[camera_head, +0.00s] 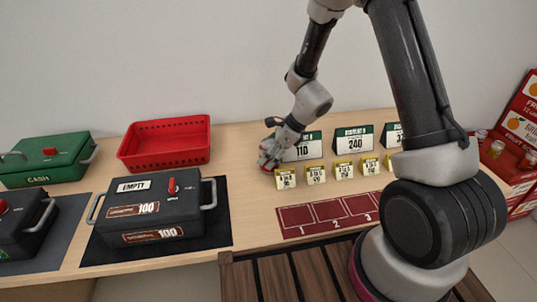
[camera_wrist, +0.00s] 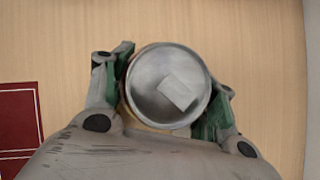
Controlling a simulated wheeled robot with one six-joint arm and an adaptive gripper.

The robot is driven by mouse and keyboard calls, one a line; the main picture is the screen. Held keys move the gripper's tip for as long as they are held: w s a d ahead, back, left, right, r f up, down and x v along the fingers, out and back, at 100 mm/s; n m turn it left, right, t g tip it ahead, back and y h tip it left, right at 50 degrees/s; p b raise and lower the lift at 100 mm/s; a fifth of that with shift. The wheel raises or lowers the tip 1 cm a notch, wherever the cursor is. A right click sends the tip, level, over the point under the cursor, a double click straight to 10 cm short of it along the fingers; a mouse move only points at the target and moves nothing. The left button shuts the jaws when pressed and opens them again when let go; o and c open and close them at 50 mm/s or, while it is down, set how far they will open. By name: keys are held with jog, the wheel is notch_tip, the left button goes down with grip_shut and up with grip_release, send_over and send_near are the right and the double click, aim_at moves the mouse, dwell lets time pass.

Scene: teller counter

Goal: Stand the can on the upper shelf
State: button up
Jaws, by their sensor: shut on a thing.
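My gripper (camera_head: 274,148) is over the wooden counter, left of the price cards. In the wrist view my gripper (camera_wrist: 168,95) has its green-padded fingers closed on both sides of a can (camera_wrist: 150,92). The can's round metal top faces the camera, with a pale square patch on it. In the head view only a reddish part of the can (camera_head: 266,162) shows below the fingers. I cannot tell whether its base touches the counter. A red display stand with shelves (camera_head: 526,112) is at the far right, partly cut off; I cannot tell if it is the upper shelf.
A red basket (camera_head: 165,143), a green cash box (camera_head: 50,158) and a black box marked EMPTY (camera_head: 150,210) stand on the left. Price cards (camera_head: 355,140), small yellow tags (camera_head: 315,175) and a red numbered mat (camera_head: 330,213) are to the right. Jars (camera_head: 497,148) stand on the display.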

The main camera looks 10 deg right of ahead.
jog(key=o, duration=1.3)
jog(key=shift+f, duration=0.1)
jog(key=shift+c, duration=0.2)
jog(key=v, duration=1.2)
jog(key=shift+r, duration=0.25)
